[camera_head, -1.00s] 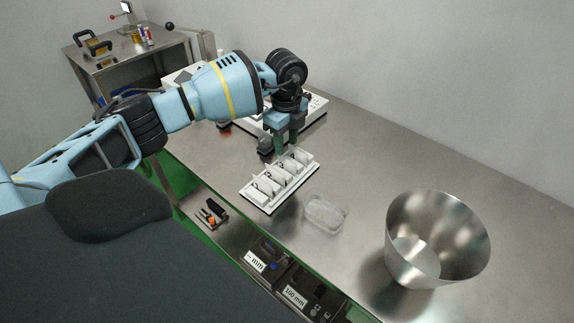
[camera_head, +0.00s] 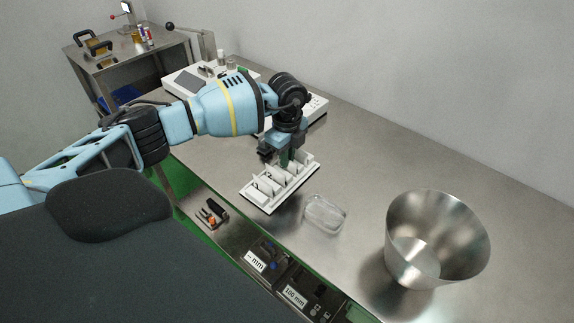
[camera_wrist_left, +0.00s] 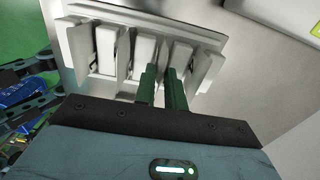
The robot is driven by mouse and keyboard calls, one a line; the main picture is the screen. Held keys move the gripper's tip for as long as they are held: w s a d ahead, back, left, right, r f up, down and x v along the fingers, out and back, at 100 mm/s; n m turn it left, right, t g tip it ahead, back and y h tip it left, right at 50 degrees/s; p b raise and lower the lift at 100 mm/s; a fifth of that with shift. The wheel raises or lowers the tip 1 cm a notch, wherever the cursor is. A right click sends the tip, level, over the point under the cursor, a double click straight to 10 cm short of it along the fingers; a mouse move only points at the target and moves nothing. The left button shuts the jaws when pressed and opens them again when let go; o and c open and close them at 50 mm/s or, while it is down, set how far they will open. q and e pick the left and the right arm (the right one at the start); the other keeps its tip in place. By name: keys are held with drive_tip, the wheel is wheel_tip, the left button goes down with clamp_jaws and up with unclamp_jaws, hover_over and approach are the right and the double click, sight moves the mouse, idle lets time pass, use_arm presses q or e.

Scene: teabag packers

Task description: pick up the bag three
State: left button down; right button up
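A white rack (camera_head: 259,207) stands on the steel table with several upright white bags in a row. The bags (camera_head: 265,186) carry dark marks too small to read surely, so I cannot tell which is bag three. My left gripper (camera_head: 291,158) points down over the far half of the rack, its fingers reaching down among the bags. In the left wrist view, its two green fingers (camera_wrist_left: 161,74) are a small gap apart, near a middle white bag (camera_wrist_left: 143,52) and its right neighbour (camera_wrist_left: 180,58). I see no bag clearly held. My right gripper is out of view.
A clear plastic box (camera_head: 325,214) lies right of the rack. A large steel bowl (camera_head: 437,235) stands further right. White devices (camera_head: 205,75) stand behind my left arm.

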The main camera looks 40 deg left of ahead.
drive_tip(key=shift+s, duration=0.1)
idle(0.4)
use_arm(q)
wheel_tip(320, 180, up, 10)
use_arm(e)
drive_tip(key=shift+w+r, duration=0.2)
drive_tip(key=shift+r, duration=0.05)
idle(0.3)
